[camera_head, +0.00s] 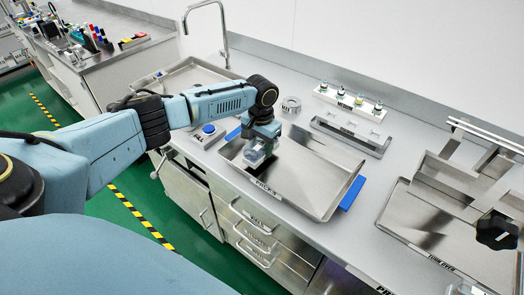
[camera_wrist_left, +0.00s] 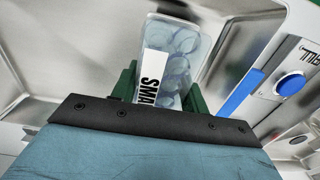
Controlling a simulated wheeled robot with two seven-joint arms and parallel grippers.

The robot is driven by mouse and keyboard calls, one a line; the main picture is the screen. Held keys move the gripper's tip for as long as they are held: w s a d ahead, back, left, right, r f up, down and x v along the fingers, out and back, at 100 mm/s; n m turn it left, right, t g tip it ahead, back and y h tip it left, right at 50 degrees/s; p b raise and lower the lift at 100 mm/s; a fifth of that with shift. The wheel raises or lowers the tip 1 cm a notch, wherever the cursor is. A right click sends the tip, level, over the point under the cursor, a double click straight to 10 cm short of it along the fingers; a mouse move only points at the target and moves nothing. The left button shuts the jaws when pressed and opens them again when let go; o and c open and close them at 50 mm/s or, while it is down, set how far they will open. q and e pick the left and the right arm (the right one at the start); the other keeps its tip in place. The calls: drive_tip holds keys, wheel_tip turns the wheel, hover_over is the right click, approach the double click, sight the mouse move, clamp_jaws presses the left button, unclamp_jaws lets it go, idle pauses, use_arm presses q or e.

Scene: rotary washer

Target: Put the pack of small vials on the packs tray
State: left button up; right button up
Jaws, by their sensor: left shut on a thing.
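The pack of small vials (camera_head: 258,152) is a clear box with a white label; its "SMA" lettering shows in the left wrist view (camera_wrist_left: 176,62). My left gripper (camera_head: 261,138) is shut on the pack, with its green fingers on either side of it in the left wrist view (camera_wrist_left: 160,88). The packs tray (camera_head: 310,170) is a shallow steel tray with blue handles and a label on its front rim. The pack is over the tray's left end; I cannot tell whether it touches the tray floor. My right gripper is not in view.
A rack with several small vials (camera_head: 348,102) and an empty slotted holder (camera_head: 350,135) stand behind the tray. A blue button (camera_head: 208,129) is on the left. Another steel tray (camera_head: 190,75) lies at back left. A metal fixture with a black knob (camera_head: 497,230) stands at right.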

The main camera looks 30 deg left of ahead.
sight(261, 140)
use_arm(q)
drive_tip(key=shift+f, duration=1.1)
drive_tip(key=shift+f, duration=0.25)
drive_tip(key=o, duration=1)
drive_tip(key=shift+o, duration=0.2)
wheel_tip(261, 140, up, 13)
drive_tip(key=shift+f+p, duration=0.2)
drive_tip(key=shift+p, duration=0.15)
drive_tip(key=shift+s, duration=0.1)
